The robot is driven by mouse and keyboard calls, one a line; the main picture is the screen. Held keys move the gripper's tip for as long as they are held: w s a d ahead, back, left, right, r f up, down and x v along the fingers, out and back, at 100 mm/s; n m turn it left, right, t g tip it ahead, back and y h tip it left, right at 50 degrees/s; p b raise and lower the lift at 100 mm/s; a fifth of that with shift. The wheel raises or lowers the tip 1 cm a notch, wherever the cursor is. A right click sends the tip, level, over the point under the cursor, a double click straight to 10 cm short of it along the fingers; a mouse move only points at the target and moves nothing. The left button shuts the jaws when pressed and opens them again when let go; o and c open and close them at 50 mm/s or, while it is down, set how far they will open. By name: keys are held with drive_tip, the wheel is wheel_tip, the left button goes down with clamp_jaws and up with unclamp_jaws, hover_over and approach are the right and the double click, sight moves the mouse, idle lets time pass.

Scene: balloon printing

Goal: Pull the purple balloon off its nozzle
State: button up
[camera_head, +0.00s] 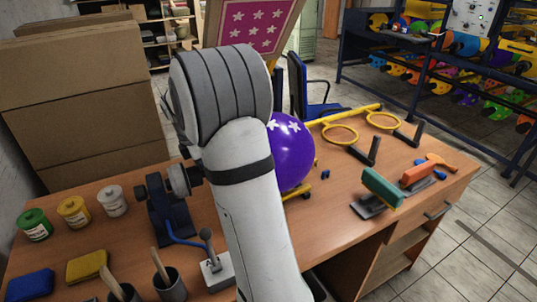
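The purple balloon (294,152) with white stars is inflated and stands over the wooden table, just right of my arm. My arm covers its left side. Its nozzle is hidden, so I cannot tell how the balloon sits on it. My gripper is hidden behind my own arm, and I cannot see whether it touches the balloon.
Yellow rings (340,134) on a bar lie behind and right of the balloon. A green-handled tool (381,188) and an orange-handled tool (420,173) lie at right. Paint jars (73,211), sponges (86,266) and a lever box (217,271) occupy the left. A blue chair (318,95) stands behind.

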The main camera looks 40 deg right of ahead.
drive_tip(key=c, duration=0.5)
drive_tip(key=shift+r, duration=0.1)
drive_tip(key=shift+s+d, duration=0.1)
drive_tip(key=shift+d, duration=0.15)
drive_tip(key=shift+s+d+p, duration=0.15)
drive_tip(key=shift+d+p, duration=0.15)
drive_tip(key=shift+d, duration=0.15)
wheel_tip(320, 180, up, 17)
drive_tip(key=p, duration=1.3)
